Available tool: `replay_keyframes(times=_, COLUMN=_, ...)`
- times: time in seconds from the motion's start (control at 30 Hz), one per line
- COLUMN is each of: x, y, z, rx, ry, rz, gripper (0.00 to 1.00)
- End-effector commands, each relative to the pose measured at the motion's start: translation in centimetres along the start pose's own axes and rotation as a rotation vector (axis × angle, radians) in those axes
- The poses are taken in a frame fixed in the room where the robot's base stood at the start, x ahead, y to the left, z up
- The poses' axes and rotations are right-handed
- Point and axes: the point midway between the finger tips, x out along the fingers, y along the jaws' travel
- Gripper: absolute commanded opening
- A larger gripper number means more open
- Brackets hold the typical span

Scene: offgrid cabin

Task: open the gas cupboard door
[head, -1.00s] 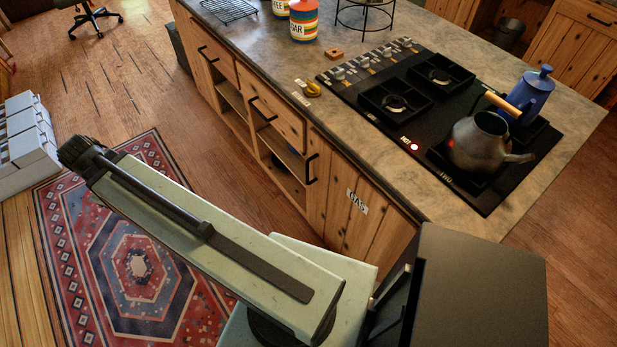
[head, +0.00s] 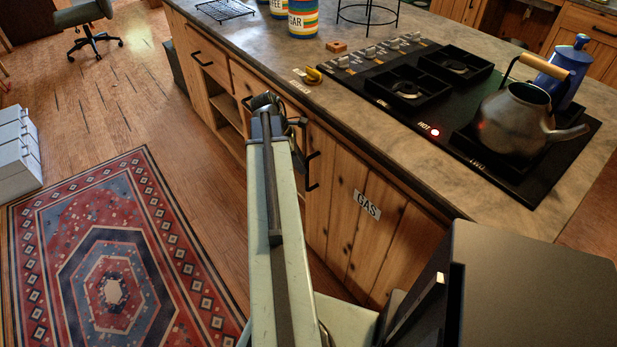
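The gas cupboard door (head: 345,235) is the wooden plank door under the counter, with a white GAS label (head: 367,204). It looks closed. Its black vertical bar handle (head: 312,171) is near the door's upper left edge. My arm reaches up the middle of the head view, and my gripper (head: 272,108) is at its far end, left of and above the handle in the picture. It appears apart from the handle, in front of the drawers and open shelves. The fingers are too small and partly hidden by the arm to tell whether they are open.
The counter edge overhangs the door. A patterned rug (head: 112,290) lies on open floor at left.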

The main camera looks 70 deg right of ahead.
Motion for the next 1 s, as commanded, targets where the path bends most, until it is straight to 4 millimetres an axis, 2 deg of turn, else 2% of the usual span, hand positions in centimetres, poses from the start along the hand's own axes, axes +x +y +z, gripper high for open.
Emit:
replay_keyframes(times=0.03, x=1.4, y=0.0, z=-0.3, rx=0.001, ry=0.000, rz=0.000, gripper=0.35)
replay_keyframes(times=0.3, x=6.2, y=0.0, z=-0.3, rx=0.002, ry=0.000, rz=0.001, gripper=0.35)
replay_keyframes(times=0.4, x=6.8, y=0.0, z=-0.2, rx=0.002, ry=0.001, rz=0.001, gripper=0.35)
replay_keyframes(times=0.63, x=6.6, y=0.0, z=0.0, rx=0.002, ry=0.001, rz=0.001, gripper=0.35)
replay_keyframes(times=0.67, x=6.6, y=0.0, z=0.0, rx=0.002, ry=0.001, rz=0.001, gripper=0.30)
replay_keyframes(times=0.77, x=6.6, y=0.0, z=0.0, rx=0.002, ry=0.001, rz=0.000, gripper=0.02)
replay_keyframes(times=1.0, x=6.6, y=0.0, z=0.0, rx=0.002, ry=0.000, rz=0.000, gripper=0.00)
